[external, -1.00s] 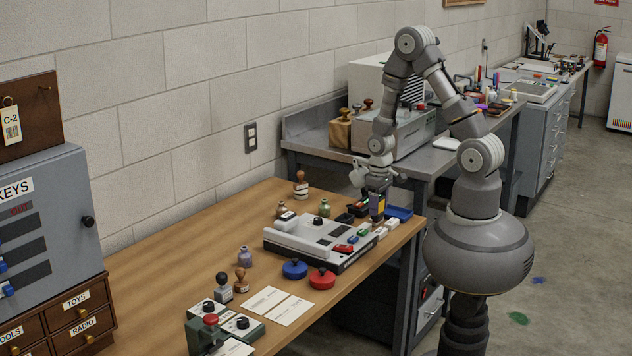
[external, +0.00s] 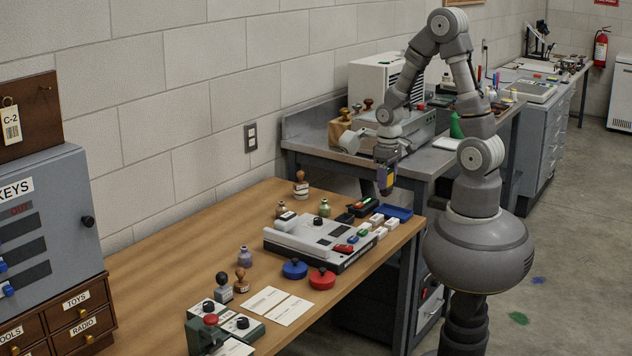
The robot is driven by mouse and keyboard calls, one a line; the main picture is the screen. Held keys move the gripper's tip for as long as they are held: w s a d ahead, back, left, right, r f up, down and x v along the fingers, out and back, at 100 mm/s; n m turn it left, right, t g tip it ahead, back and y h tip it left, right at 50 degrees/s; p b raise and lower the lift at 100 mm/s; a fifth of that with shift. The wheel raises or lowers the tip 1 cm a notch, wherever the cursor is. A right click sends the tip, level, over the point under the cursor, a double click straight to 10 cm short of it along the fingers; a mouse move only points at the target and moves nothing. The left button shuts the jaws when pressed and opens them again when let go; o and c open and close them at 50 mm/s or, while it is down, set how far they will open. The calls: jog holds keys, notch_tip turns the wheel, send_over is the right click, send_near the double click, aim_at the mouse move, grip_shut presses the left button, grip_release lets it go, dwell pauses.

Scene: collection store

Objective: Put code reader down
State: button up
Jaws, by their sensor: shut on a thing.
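My gripper (external: 387,164) is shut on the code reader (external: 386,181), a small dark handheld thing with a yellow patch. It hangs upright below the gripper, in the air in front of the grey bench's edge and above the far right part of the wooden table (external: 190,258). It appears clear of the things under it. The fingertips are too small to make out well.
A blue tray (external: 397,212) lies at the table's far right corner, beside small white blocks (external: 377,220) and a black pad (external: 364,208). A white and black machine (external: 318,236) stands left of them. The grey bench (external: 432,160) rises behind. Bare wood is free at left.

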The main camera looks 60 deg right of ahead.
jog(key=w+a+n+b, duration=0.2)
jog(key=w+a+n, duration=0.3)
jog(key=w+a, duration=1.15)
jog(key=w+a+n, duration=0.1)
jog(key=a+n, duration=0.3)
jog(key=a, duration=2.2)
notch_tip(320, 180, down, 15)
jog(key=b, duration=0.4)
jog(key=shift+a+b, duration=0.1)
jog(key=shift+b, duration=0.3)
jog(key=shift+f, duration=0.1)
